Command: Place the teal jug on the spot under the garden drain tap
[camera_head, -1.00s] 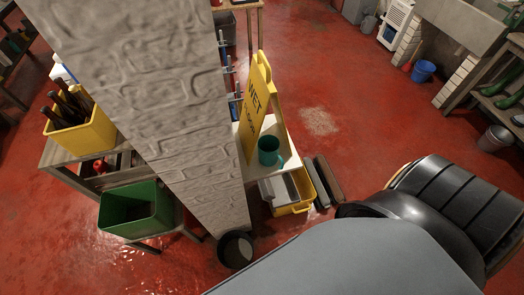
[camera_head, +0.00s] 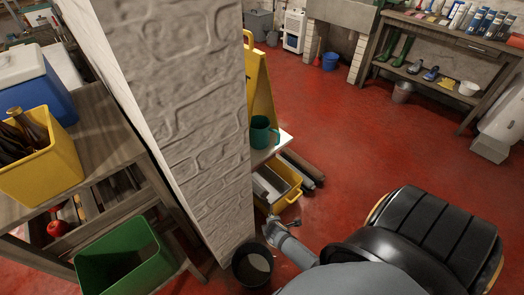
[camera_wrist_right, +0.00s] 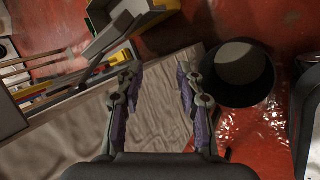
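The teal jug (camera_head: 260,133) stands upright on a pale shelf beside the pillar, next to a yellow wet-floor sign (camera_head: 259,82). My right gripper (camera_head: 272,228) is low by the pillar's foot, below the jug and apart from it. In the right wrist view its two fingers (camera_wrist_right: 157,88) are spread with nothing held between them; the pillar's surface lies behind them. The jug cannot be made out in that view. I cannot make out a garden drain tap or a marked spot. My left gripper is out of view.
A brick pillar (camera_head: 190,120) stands close in front. A black bucket (camera_head: 252,266) and a yellow crate (camera_head: 288,192) are at its foot. A green bin (camera_head: 125,262) is at left. Open red floor (camera_head: 345,130) leads toward a stone sink (camera_head: 342,12) and blue bucket (camera_head: 330,61).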

